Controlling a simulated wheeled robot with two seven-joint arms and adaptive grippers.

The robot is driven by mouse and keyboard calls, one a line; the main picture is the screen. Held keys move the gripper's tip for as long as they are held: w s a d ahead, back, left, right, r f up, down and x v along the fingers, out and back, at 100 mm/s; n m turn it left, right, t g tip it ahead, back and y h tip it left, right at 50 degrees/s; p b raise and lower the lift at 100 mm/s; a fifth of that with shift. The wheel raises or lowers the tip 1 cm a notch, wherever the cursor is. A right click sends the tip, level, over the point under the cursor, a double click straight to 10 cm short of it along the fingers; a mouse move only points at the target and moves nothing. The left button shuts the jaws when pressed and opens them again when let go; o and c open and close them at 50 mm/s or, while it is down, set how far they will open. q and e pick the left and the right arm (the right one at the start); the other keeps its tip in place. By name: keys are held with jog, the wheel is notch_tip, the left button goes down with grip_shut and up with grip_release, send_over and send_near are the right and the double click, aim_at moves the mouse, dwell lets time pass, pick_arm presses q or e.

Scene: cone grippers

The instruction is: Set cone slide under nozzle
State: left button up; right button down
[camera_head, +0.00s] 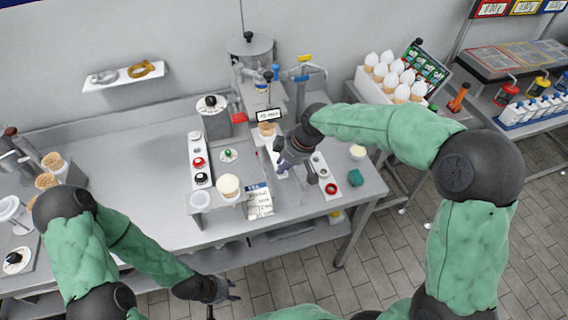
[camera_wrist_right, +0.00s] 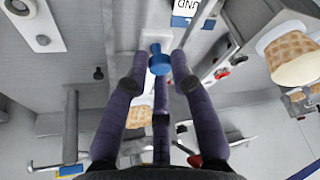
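The cone slide (camera_head: 276,168) is a pale strip on the table in front of the machine. A waffle cone (camera_head: 267,129) stands at its far end; a cone also shows in the right wrist view (camera_wrist_right: 138,118). A blue knob (camera_wrist_right: 159,62) lies between my right gripper's fingers, with small gaps at its sides. My right gripper (camera_head: 286,160) is open over the near part of the slide and hides the knob in the head view. The dispensing machine (camera_head: 250,52) stands behind; its nozzle is hard to make out. My left gripper (camera_head: 234,290) is open and empty below the table's front edge.
A rack with coloured knobs (camera_head: 200,163) and a cream-topped tub (camera_head: 229,186) stand left of the slide. A panel with a red ring (camera_head: 331,188) lies to the right. The table's left middle is clear.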

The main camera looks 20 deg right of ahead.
aim_at(275, 161)
jog(key=shift+w+a+p, duration=0.15)
jog(key=shift+w+p, duration=0.35)
jog(key=shift+w, duration=1.45)
jog(key=shift+r, duration=0.1)
jog(key=shift+w, duration=0.1)
jog(key=c, duration=1.1)
grip_release()
jog(key=shift+w, duration=0.1)
jog(key=v, duration=1.2)
